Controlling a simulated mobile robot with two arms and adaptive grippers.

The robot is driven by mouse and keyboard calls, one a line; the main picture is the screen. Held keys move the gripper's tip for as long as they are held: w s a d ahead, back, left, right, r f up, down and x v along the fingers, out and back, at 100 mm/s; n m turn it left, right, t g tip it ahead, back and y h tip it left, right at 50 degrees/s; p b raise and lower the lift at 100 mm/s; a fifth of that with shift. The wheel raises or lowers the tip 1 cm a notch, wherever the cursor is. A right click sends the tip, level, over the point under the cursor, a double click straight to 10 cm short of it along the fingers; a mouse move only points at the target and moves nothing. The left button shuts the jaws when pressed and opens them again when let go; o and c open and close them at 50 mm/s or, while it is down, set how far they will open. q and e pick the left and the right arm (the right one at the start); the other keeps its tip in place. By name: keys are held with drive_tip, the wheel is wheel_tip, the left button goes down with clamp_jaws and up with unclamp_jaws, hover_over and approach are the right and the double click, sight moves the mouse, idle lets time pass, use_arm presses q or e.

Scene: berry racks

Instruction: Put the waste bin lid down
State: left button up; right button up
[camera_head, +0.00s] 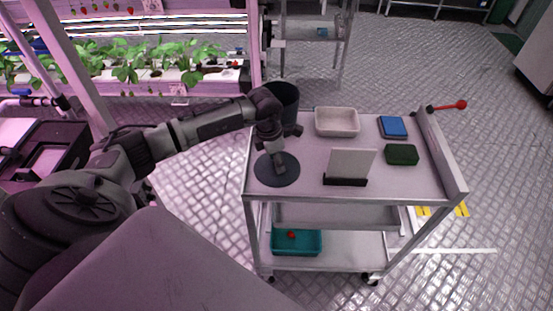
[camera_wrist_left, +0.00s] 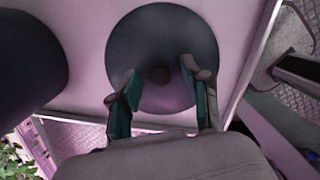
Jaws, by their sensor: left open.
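The waste bin lid (camera_head: 291,174) is a dark round disc that lies flat on the left front part of the cart top. In the left wrist view the lid (camera_wrist_left: 150,40) shows from above with a small round knob at its middle. My left gripper (camera_head: 279,168) is above the lid, pointing down. In the left wrist view my left gripper (camera_wrist_left: 158,82) is open, with its fingers apart on either side of the knob and nothing held. The dark waste bin (camera_head: 286,95) stands behind the lid, partly hidden by my left arm. My right gripper is not in view.
The cart top (camera_head: 300,190) also holds a pale tray (camera_head: 337,122), a white panel in a black stand (camera_head: 350,165), a blue item (camera_head: 393,126) and a dark green block (camera_head: 401,154). A teal bin (camera_head: 297,243) is on the lower shelf. Plant racks stand at the left.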

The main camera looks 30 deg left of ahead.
sight(271, 168)
use_arm(q)
drive_tip(key=shift+r+p, duration=0.3)
drive_tip(key=shift+r, duration=0.35)
wheel_tip(271, 168, up, 11)
drive_tip(key=s+a+b, duration=0.1)
drive_tip(key=b, duration=0.1)
drive_tip(key=shift+s, duration=0.25)
drive_tip(key=shift+f, duration=0.1)
